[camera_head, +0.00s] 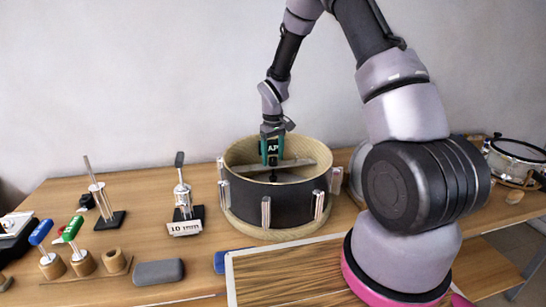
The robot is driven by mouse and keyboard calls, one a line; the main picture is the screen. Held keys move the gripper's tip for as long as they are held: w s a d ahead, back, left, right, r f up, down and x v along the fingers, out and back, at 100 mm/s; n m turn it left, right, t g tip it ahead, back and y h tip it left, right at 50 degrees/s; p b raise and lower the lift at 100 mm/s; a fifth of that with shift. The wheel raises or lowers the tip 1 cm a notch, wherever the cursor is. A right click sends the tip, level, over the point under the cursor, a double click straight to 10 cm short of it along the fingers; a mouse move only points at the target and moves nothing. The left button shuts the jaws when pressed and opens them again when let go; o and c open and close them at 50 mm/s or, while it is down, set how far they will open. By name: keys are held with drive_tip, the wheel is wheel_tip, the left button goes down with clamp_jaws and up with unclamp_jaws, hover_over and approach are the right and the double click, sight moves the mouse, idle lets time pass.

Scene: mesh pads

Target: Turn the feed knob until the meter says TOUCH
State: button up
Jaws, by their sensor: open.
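My gripper (273,158) points down inside the open drum shell (268,215), above a grey bar (296,165) that crosses it. The gripper is open. A dark green piece with the white letters "AP" (272,148) shows at the gripper; it may be the meter, with its word partly covered. I cannot read TOUCH on it. A small dark part (273,177) sits just below the gripper, and I cannot tell if it is the feed knob or whether the fingers touch it. The drum is black with a pale wooden rim and metal lugs.
A stand marked "10 mm" (185,227) and another rod stand (105,205) are left of the drum. Blue-handled (41,232) and green-handled (73,229) tools stand in wooden holders. A grey case (159,272) lies in front. A snare drum (515,160) is far right.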

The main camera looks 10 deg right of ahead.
clamp_jaws()
drive_tip(key=shift+m, duration=0.4)
drive_tip(key=m, duration=0.3)
drive_tip(key=shift+m, duration=2)
unclamp_jaws()
